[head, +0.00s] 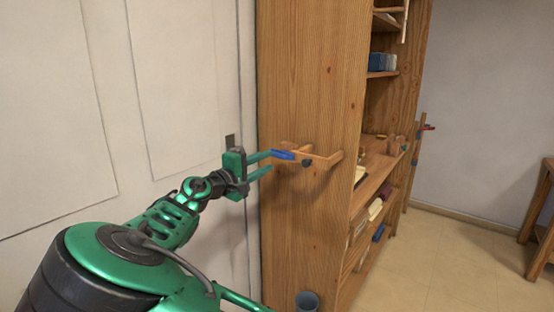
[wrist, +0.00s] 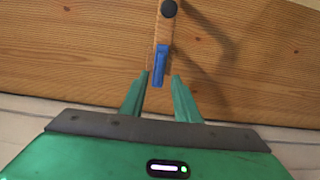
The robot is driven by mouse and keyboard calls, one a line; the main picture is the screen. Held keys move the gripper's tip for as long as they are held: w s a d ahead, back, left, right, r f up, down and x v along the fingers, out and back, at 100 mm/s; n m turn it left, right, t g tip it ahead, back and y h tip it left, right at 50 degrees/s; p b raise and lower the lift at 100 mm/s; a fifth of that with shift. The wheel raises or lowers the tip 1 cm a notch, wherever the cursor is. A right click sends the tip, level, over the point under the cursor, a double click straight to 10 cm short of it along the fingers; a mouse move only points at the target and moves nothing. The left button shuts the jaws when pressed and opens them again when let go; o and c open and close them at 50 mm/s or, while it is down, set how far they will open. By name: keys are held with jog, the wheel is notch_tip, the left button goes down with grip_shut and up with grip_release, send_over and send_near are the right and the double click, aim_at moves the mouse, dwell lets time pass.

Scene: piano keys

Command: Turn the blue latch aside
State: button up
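The blue latch (head: 282,155) sits on a wooden bracket on the side panel of a wooden shelf unit. In the wrist view the blue latch (wrist: 160,66) points down toward my gripper, with a wooden bar (wrist: 163,28) and a dark round knob (wrist: 169,8) beyond it. My gripper (head: 270,163) is green and open, with its upper finger close to the latch in the head view. In the wrist view the fingertips (wrist: 160,76) stand to either side of the latch's near end. I cannot tell whether either finger touches it.
The wooden shelf unit (head: 305,85) stands beside a pale panelled door or wall (head: 60,110). Its shelves hold books and small objects. A grey cup-like object (head: 307,301) is at the bottom. The tiled floor (head: 440,265) at right is clear up to a wooden stool or table (head: 540,230).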

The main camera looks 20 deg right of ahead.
aim_at(278, 154)
jog(key=x, duration=0.7)
grip_shut()
